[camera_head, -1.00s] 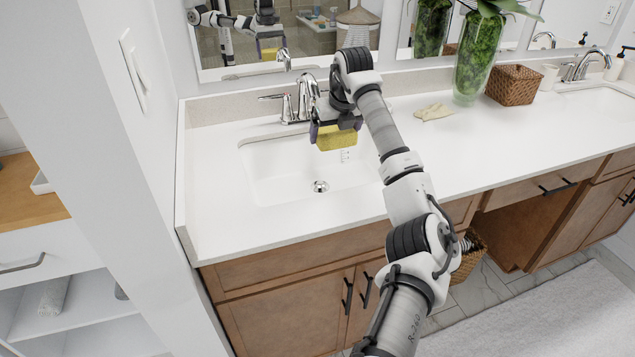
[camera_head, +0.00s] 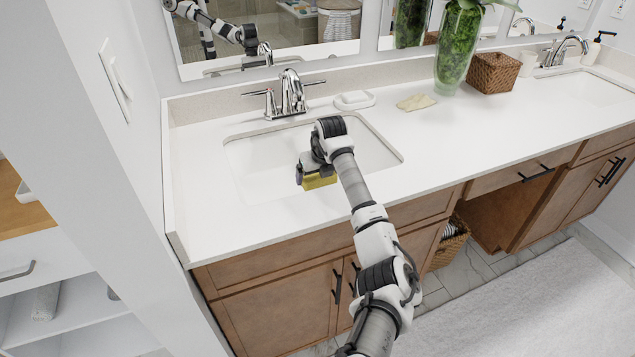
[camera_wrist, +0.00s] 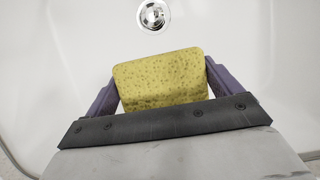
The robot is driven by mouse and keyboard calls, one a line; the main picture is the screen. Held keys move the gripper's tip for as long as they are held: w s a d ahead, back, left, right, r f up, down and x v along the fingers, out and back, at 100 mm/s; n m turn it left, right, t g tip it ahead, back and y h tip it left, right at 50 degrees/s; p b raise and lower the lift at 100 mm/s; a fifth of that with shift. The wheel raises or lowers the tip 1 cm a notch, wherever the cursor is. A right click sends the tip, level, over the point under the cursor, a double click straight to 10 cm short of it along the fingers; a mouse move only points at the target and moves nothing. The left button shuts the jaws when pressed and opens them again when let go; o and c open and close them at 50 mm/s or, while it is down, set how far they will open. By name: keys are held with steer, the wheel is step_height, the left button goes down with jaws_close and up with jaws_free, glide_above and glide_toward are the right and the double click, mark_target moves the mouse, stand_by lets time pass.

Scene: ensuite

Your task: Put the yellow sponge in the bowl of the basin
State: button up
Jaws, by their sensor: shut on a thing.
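The yellow sponge (camera_head: 319,181) is held between the two purple fingers of my gripper (camera_wrist: 160,88). In the wrist view the sponge (camera_wrist: 160,78) fills the gap between the fingers, which touch its two ends. The wrist view shows the bowl (camera_wrist: 220,30) beneath, with the chrome drain (camera_wrist: 153,14) beyond the sponge. I cannot tell exactly how high the sponge is above the bowl's floor.
A chrome faucet (camera_head: 290,97) stands behind the bowl. A wall (camera_head: 140,120) borders the left.

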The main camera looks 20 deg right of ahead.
mark_target(317, 187)
steer(key=shift+f+p, duration=0.4)
steer(key=shift+f, duration=1.6)
steer(key=shift+f, duration=0.55)
steer(key=o, duration=0.6)
steer(key=v, duration=0.4)
steer(key=b+v, duration=0.1)
steer(key=v, duration=0.3)
steer(key=b+v, duration=0.1)
steer(key=v, duration=0.4)
steer(key=shift+w+r, duration=0.15)
steer(key=shift+w, duration=0.1)
